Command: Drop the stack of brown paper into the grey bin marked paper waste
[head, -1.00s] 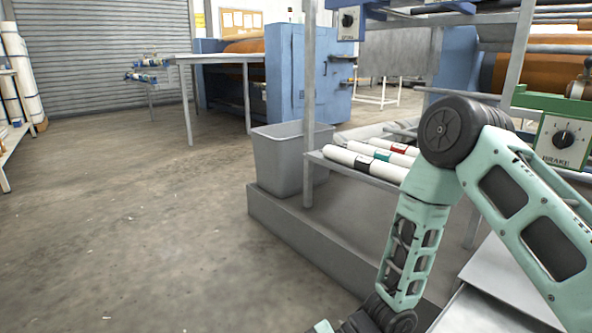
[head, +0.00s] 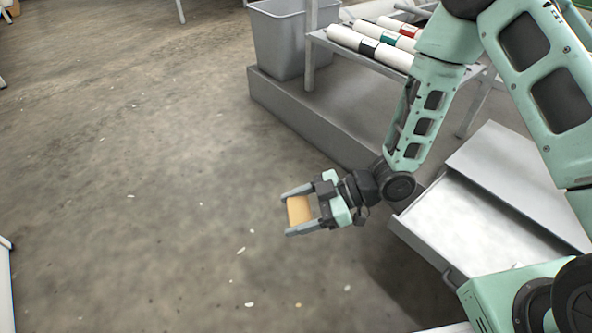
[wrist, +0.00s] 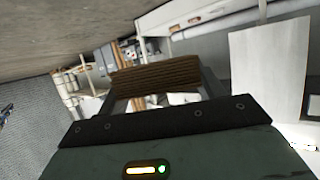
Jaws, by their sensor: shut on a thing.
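My gripper (head: 300,210) is shut on the stack of brown paper (head: 299,210) and holds it in the air over the open floor in the head view. The stack is a small tan block between the two grey fingers. In the wrist view the stack (wrist: 155,76) shows as a layered brown slab across the fingers. A grey bin (head: 280,42) stands on a grey plinth at the top of the head view, up and left of the rack. My gripper is well apart from it. No marking on the bin is visible, and its inside is mostly hidden.
A low rack with several white rolls (head: 368,42) stands right of the bin. The grey plinth (head: 315,120) runs below both. An open drawer (head: 480,225) is to the right of my gripper. The concrete floor (head: 130,170) at left is clear apart from small scraps.

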